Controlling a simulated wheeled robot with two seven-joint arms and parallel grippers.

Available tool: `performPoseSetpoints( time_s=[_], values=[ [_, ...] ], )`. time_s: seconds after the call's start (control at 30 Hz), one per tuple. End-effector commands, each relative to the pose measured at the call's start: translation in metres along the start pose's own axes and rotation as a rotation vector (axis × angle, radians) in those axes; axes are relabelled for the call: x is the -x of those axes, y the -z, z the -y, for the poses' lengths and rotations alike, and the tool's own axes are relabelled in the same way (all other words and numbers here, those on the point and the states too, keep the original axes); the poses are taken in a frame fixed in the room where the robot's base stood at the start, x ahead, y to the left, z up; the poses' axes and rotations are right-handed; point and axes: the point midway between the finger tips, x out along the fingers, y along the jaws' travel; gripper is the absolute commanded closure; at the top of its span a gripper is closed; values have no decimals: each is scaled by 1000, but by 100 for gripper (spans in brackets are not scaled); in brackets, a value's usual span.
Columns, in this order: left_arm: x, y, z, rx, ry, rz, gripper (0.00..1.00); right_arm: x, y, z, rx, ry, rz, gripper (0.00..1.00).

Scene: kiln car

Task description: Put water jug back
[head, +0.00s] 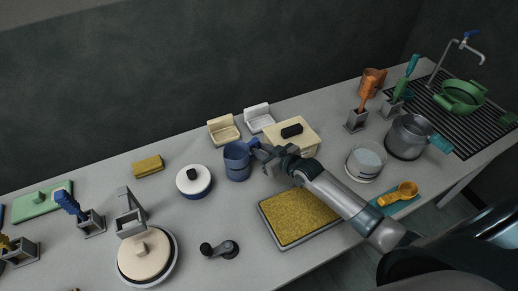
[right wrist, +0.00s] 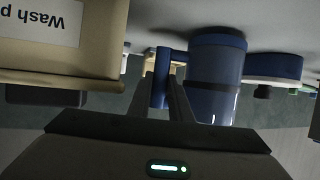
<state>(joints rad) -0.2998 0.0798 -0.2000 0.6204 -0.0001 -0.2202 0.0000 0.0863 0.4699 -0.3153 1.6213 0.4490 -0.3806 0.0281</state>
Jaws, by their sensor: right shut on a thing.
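The blue water jug (head: 237,165) is upright near the middle of the worktop, and it also shows large in the right wrist view (right wrist: 215,80). My right gripper (head: 258,151) reaches it from the right and is shut on the jug's handle (right wrist: 160,85), with one finger on each side in the right wrist view. I cannot tell whether the jug's base touches the worktop. My left gripper is not in view.
A cream box with a black handle (head: 297,136) stands right of the jug, close to my gripper. A blue-rimmed white lidded pot (head: 194,182) stands to its left. A tray of yellow material (head: 298,217) lies in front.

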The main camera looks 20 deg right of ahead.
Motion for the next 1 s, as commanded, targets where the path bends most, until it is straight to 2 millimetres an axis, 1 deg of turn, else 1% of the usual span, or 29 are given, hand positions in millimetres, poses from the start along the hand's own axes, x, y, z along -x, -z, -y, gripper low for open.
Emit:
performPoseSetpoints(
  time_s=[1.0],
  values=[
    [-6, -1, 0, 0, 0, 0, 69, -3, -7, 0, 0, 0, -2, 100]
  ],
)
